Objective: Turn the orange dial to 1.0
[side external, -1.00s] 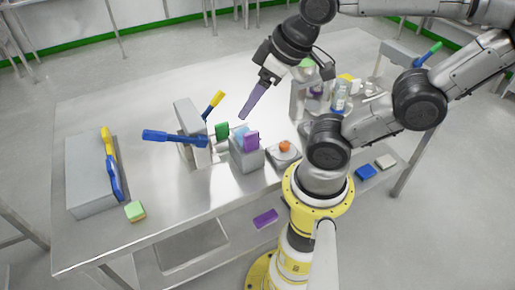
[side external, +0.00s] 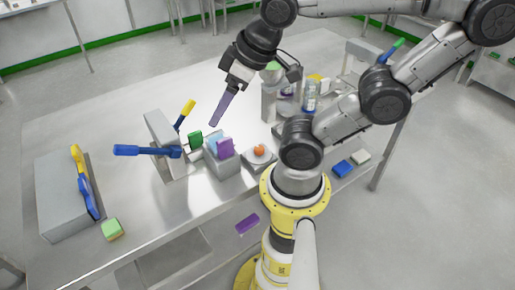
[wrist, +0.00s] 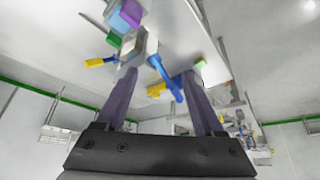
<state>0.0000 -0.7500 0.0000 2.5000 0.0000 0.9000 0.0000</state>
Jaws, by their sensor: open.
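The orange dial (side external: 259,150) sits on a small grey base (side external: 260,160) near the table's edge, close to the foot of my arm. Its setting is too small to read. My gripper (side external: 214,122) hangs above the table, behind and left of the dial in the side view, with its purple fingers pointing down and apart from the dial. In the wrist view my gripper (wrist: 161,72) has its two fingers wide apart with nothing held between them. I cannot make out the dial in the wrist view.
A grey holder (side external: 222,168) with purple and blue pieces stands beside the dial. Left of it are an upright grey panel with a blue lever (side external: 145,150), a yellow handle (side external: 185,112) and a green block (side external: 195,140). Bottles (side external: 310,97) stand right.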

